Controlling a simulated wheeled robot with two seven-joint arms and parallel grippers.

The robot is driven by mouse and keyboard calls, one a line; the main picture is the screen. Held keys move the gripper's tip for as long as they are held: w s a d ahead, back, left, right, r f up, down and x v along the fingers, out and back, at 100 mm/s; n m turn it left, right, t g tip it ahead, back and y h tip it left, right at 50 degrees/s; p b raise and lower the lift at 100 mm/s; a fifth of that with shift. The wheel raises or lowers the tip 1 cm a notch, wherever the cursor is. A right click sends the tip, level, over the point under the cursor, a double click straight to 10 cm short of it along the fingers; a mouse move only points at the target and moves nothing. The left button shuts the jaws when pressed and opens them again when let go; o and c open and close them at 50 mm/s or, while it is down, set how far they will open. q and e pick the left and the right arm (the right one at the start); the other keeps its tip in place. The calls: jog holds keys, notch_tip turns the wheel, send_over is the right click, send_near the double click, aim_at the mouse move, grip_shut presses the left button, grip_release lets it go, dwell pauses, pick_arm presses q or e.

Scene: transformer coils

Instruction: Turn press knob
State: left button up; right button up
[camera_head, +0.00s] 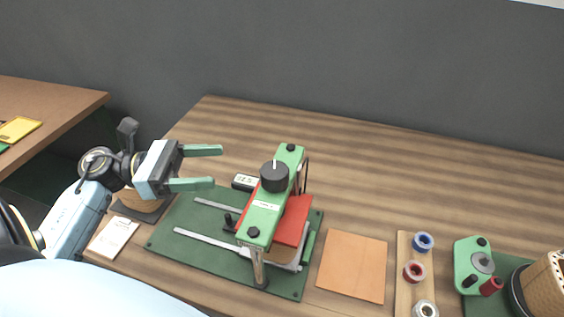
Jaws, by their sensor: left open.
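The press (267,217) stands on a dark green base plate (172,223) at the middle of the table. It has a green top beam with a round black knob (274,178) on it, marked with a white line. A red block (291,222) sits under the beam. My left gripper (208,168) is open and empty, to the left of the knob and apart from it, its green fingers pointing right toward the press. My right gripper is not in view.
A white card (113,238) lies at left. The table's back is clear.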

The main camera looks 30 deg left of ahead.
aim_at(275, 170)
pick_arm(q)
jog(key=shift+m+g, duration=0.5)
jog(key=shift+m, duration=0.1)
jog(key=p+x, duration=0.1)
jog(key=x, duration=0.3)
jog(key=p+x, duration=0.1)
jog(key=x, duration=0.8)
jog(key=shift+s+d+f+p, duration=0.1)
jog(key=shift+s+f+p, duration=0.2)
jog(key=shift+f+p, duration=0.1)
jog(key=c, duration=0.9)
jog(key=g+b, duration=0.1)
jog(key=b, duration=0.1)
jog(key=m+g+b, duration=0.1)
jog(key=shift+f+m+h+b, duration=0.2)
jog(key=shift+m+h+b, duration=0.1)
jog(key=shift+h+b, duration=0.1)
jog(key=shift+c, duration=0.4)
jog(key=shift+r+g+b, duration=0.15)
jog(key=shift+g+b, duration=0.25)
jog(key=shift+g, duration=0.1)
jog(key=shift+r, duration=0.1)
